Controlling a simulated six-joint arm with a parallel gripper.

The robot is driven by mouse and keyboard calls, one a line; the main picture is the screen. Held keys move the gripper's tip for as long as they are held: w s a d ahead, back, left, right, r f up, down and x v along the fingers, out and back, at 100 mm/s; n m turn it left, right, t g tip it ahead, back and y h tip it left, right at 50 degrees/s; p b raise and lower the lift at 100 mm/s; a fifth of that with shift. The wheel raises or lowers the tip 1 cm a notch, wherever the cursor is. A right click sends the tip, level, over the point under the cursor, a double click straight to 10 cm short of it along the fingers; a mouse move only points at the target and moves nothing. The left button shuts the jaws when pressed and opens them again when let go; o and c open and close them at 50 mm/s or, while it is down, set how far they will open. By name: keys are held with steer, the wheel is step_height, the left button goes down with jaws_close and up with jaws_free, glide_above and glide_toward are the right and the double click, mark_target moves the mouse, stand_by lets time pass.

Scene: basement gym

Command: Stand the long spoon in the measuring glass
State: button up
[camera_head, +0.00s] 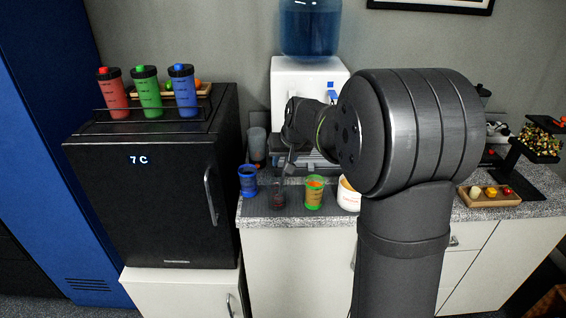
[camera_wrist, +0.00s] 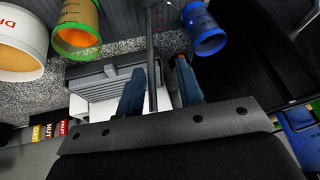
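My gripper (camera_wrist: 160,68) points down over the counter. Its two dark blue fingers stand apart, on either side of the long spoon's thin dark handle (camera_wrist: 152,90). The handle runs close by the left finger, and a gap shows between it and the right finger. In the head view my gripper (camera_head: 288,160) is just above the dark, clear measuring glass (camera_head: 279,196), which has reddish markings. The spoon's lower end runs toward the glass at the top edge of the wrist view. Whether it rests on the glass floor is hidden.
A blue cup (camera_head: 247,181) stands left of the glass. A green-rimmed cup (camera_head: 314,193) and a white tub (camera_head: 348,196) stand to the right, close by. A black fridge (camera_head: 150,200) is at the left, and a water dispenser (camera_head: 300,82) is behind.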

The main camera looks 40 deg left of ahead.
steer(key=v, duration=1.5)
steer(key=shift+r, duration=0.2)
steer(key=shift+d, duration=0.15)
steer(key=x, duration=1.6)
steer(key=shift+a, duration=0.35)
steer(key=shift+f, duration=0.1)
